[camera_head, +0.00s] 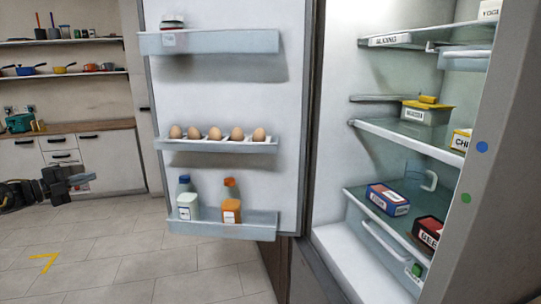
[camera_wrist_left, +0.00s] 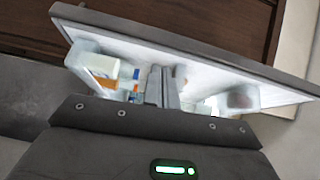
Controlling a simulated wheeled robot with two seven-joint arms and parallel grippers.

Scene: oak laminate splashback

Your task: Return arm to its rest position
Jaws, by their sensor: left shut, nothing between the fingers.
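My left arm comes in from the left edge in the head view. Its gripper (camera_head: 86,181) is shut and empty, in front of the white drawers and well to the left of the fridge door. In the left wrist view the two fingers (camera_wrist_left: 162,86) are together with nothing between them. My right gripper is in neither view.
The fridge door (camera_head: 225,105) stands open, with eggs (camera_head: 216,133) on its middle shelf and two bottles below. The fridge shelves (camera_head: 405,136) hold several packages. A wooden counter (camera_head: 70,127) stands at the back left.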

